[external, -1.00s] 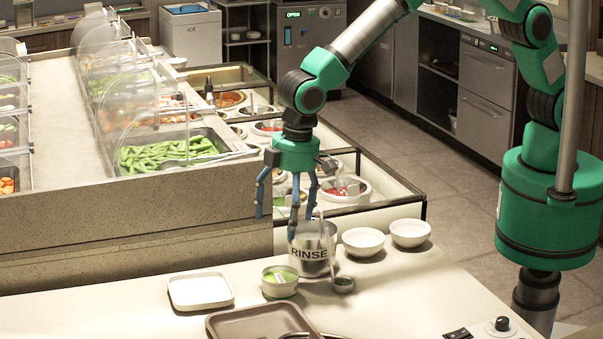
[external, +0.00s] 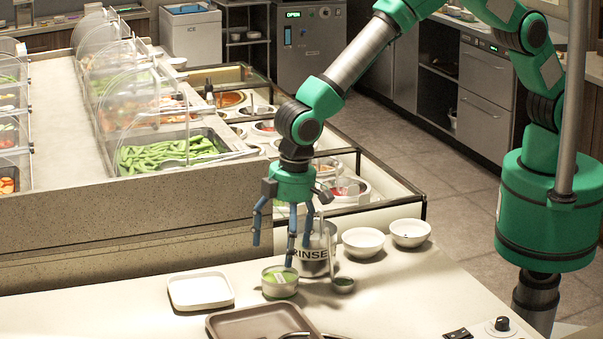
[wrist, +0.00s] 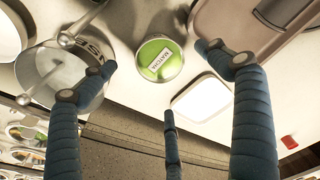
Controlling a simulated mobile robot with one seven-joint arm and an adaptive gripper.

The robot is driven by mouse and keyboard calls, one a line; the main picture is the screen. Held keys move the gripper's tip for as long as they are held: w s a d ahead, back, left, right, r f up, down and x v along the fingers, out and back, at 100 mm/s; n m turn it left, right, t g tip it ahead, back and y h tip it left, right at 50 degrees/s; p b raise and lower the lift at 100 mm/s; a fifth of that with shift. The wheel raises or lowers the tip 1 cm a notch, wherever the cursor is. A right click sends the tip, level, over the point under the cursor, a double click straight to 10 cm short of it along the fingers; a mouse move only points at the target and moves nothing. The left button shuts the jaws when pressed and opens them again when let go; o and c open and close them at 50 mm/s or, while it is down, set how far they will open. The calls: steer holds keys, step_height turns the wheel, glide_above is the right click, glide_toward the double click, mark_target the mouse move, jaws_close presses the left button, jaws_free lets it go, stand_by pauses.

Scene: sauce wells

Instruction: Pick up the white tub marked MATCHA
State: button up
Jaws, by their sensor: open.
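The white tub marked MATCHA (external: 280,288) stands upright on the counter, with green showing at its top. In the wrist view the tub (wrist: 159,59) shows its green top and a MATCHA label, near the top middle between my spread fingers. My gripper (external: 289,235) is open and empty above the counter, just above and beyond the tub. In the wrist view my gripper's (wrist: 165,90) blue fingers are apart, and none touches the tub.
White bowls (external: 362,241) stand farther right. A square white dish (external: 200,290) is left, and a brown tray (external: 255,322) is in front.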

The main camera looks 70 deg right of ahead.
mark_target(280, 275)
steer(key=shift+w+a+f, duration=0.1)
steer(key=shift+w+f, duration=0.1)
steer(key=shift+f, duration=1.1)
steer(key=shift+w+a+f+b, duration=0.15)
steer(key=shift+f+b, duration=0.15)
steer(key=shift+f, duration=1)
steer(key=shift+w+f+b, duration=0.15)
steer(key=shift+f+b, duration=0.15)
steer(key=shift+f, duration=1)
steer(key=c, duration=1.4)
